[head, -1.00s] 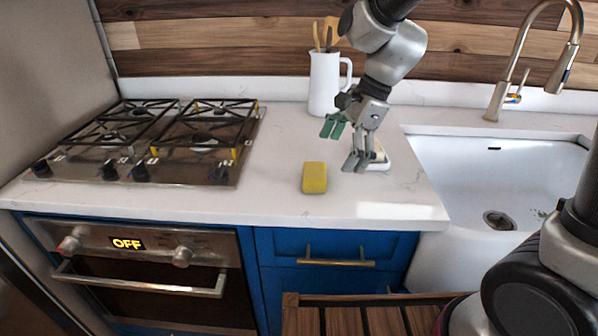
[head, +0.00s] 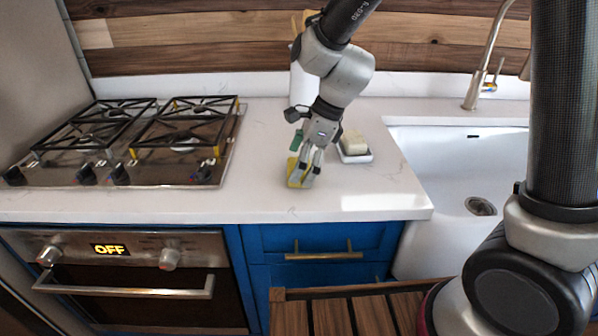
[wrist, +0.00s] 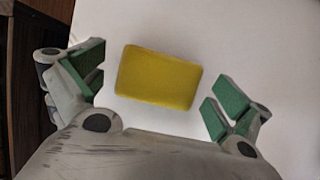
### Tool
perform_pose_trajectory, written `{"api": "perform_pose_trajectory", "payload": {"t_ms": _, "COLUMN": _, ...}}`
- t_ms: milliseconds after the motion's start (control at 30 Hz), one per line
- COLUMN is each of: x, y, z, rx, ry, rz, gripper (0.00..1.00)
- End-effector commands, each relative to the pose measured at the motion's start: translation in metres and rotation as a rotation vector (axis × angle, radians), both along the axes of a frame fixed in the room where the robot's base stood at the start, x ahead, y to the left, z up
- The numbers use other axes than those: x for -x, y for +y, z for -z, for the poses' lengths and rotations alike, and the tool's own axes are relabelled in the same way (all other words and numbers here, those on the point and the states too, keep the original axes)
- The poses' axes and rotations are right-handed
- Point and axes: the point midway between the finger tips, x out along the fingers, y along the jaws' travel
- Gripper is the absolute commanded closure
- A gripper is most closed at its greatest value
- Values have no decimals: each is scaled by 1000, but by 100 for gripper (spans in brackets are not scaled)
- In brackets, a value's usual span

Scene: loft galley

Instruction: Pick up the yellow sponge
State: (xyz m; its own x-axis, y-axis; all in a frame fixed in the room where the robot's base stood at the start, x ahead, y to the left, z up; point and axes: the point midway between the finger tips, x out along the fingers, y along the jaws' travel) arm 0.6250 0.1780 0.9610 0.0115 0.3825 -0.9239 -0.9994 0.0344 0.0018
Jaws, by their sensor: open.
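The yellow sponge (head: 293,179) lies on the white counter in front of my gripper's column of links, partly hidden by my gripper in the head view. In the wrist view the whole sponge (wrist: 158,77) shows between my two green-padded fingers, with a gap on each side. My gripper (head: 304,172) is open, pointing down over the sponge. In the wrist view my gripper (wrist: 158,88) touches neither side of it.
A pale bar (head: 354,143) on a small dish (head: 356,158) stands right of my gripper. The white utensil jug (head: 302,90) is behind my arm. The gas hob (head: 135,140) is at left, the sink (head: 450,190) at right. The counter front is clear.

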Motion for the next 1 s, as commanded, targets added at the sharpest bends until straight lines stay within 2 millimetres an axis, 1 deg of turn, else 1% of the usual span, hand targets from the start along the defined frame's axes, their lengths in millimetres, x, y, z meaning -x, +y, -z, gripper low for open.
{"api": "perform_pose_trajectory", "payload": {"t_ms": 100, "x": 0, "y": 3, "z": 7, "rx": 1, "ry": -1, "rz": 0, "gripper": 0}}
{"api": "perform_pose_trajectory", "payload": {"t_ms": 300, "x": 0, "y": 3, "z": 7, "rx": 0, "ry": -2, "rz": 0, "gripper": 0}}
{"api": "perform_pose_trajectory", "payload": {"t_ms": 467, "x": 0, "y": 2, "z": 7, "rx": 0, "ry": -2, "rz": 0, "gripper": 29}}
{"api": "perform_pose_trajectory", "payload": {"t_ms": 500, "x": 0, "y": 2, "z": 7, "rx": 0, "ry": -2, "rz": 0, "gripper": 36}}
{"api": "perform_pose_trajectory", "payload": {"t_ms": 533, "x": 0, "y": 2, "z": 7, "rx": 0, "ry": -2, "rz": 0, "gripper": 38}}
{"api": "perform_pose_trajectory", "payload": {"t_ms": 867, "x": -1, "y": 3, "z": 5, "rx": 0, "ry": -2, "rz": 0, "gripper": 38}}
{"api": "perform_pose_trajectory", "payload": {"t_ms": 967, "x": -1, "y": 3, "z": -5, "rx": -3, "ry": -4, "rz": -1, "gripper": 38}}
{"api": "perform_pose_trajectory", "payload": {"t_ms": 1000, "x": -1, "y": 3, "z": -12, "rx": -3, "ry": -5, "rz": -1, "gripper": 38}}
